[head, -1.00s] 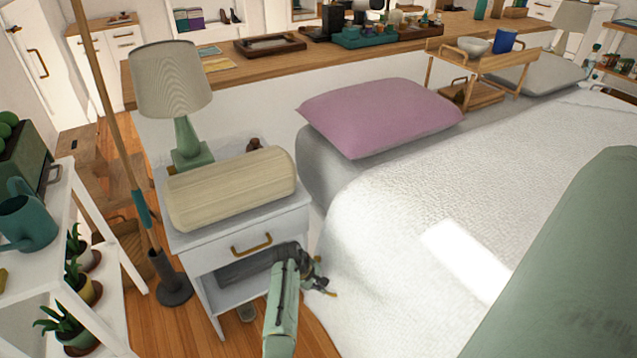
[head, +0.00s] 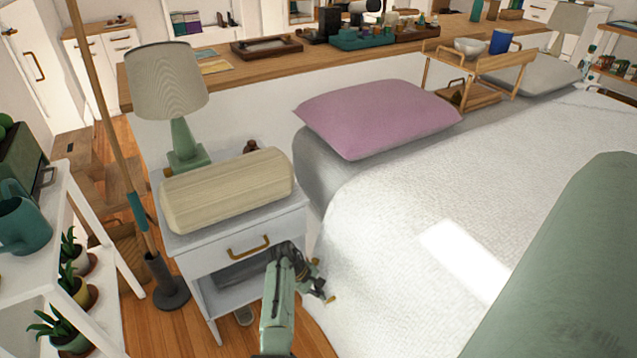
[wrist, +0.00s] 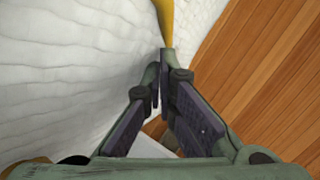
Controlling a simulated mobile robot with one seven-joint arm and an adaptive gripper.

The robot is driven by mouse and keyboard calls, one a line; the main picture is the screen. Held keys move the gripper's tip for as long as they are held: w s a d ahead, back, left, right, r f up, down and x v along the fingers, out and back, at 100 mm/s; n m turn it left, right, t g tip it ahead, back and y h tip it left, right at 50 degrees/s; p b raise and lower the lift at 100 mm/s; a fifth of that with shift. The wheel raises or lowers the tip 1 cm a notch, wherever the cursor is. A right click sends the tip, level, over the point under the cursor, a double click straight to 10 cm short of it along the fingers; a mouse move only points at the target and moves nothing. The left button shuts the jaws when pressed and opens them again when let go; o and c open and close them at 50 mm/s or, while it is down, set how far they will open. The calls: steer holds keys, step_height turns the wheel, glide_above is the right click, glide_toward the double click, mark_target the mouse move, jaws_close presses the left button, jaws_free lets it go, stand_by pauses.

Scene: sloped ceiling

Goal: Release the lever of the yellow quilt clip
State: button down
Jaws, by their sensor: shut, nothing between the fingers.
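The yellow quilt clip (head: 332,299) shows as a small yellow piece at the near side edge of the white quilt (head: 390,230), low beside the nightstand. In the wrist view a yellow part of it (wrist: 166,20) stands at the top middle, just beyond my fingertips. My gripper (head: 320,289) is at the quilt's edge, next to the clip. In the wrist view my gripper (wrist: 162,76) has its fingertips together with nothing between them. The tips look very close to the yellow part; I cannot tell whether they touch it. The rest of the clip is hidden or too small to make out.
A white nightstand (head: 215,248) with a cream bolster (head: 228,189) and a lamp (head: 167,85) stands just left of my arm. The bed fills the right side. Wooden floor (wrist: 250,70) is open beside the quilt's edge.

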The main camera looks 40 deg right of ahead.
steer(key=shift+r, duration=0.4)
steer(key=v, duration=1.2)
stand_by(0.3)
